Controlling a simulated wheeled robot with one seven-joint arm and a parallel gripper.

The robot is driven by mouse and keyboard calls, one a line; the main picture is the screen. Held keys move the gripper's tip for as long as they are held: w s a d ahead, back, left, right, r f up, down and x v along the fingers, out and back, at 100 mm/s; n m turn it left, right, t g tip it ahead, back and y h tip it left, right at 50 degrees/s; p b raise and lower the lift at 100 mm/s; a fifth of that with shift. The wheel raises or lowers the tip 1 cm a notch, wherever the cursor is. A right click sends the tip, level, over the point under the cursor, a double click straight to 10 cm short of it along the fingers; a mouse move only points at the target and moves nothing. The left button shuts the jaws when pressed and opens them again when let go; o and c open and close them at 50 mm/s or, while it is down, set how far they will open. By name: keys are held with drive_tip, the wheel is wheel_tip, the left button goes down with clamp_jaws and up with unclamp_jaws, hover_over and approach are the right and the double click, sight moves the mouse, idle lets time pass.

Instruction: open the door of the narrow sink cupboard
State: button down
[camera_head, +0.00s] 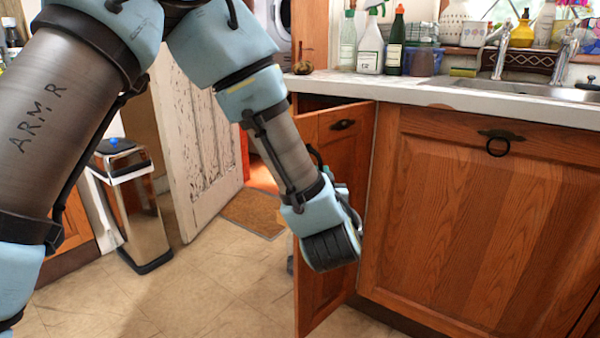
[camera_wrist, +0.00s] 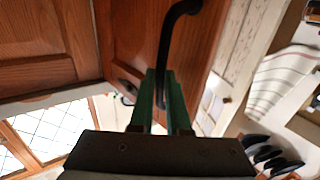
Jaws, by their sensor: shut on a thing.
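The narrow sink cupboard door (camera_head: 335,150) is wooden and stands part open, hinged on its right, its free left edge swung out towards me. A dark gap shows behind its top. In the wrist view the door (camera_wrist: 130,35) carries a black curved bar handle (camera_wrist: 168,50). My gripper (camera_wrist: 163,78) has its green fingers on either side of this bar and is shut on it. In the head view my wrist hides the fingers and most of the handle. A dark pull plate (camera_head: 343,124) sits near the door's top.
The wide cupboard door (camera_head: 480,220) to the right is shut. The worktop (camera_head: 440,92) above holds bottles and a sink. A steel bin (camera_head: 135,210) and a worn white door (camera_head: 200,130) stand to the left. Tiled floor (camera_head: 215,285) before the cupboard is clear.

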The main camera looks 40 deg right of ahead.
drive_tip(key=shift+s+d+r, duration=0.1)
drive_tip(key=shift+s+d, duration=0.1)
drive_tip(key=shift+s, duration=0.4)
drive_tip(key=shift+s+d, duration=0.15)
drive_tip(key=shift+s, duration=0.4)
drive_tip(key=c, duration=0.9)
unclamp_jaws()
drive_tip(key=v, duration=1)
drive_tip(key=shift+s+a, duration=0.2)
drive_tip(key=shift+a, duration=0.15)
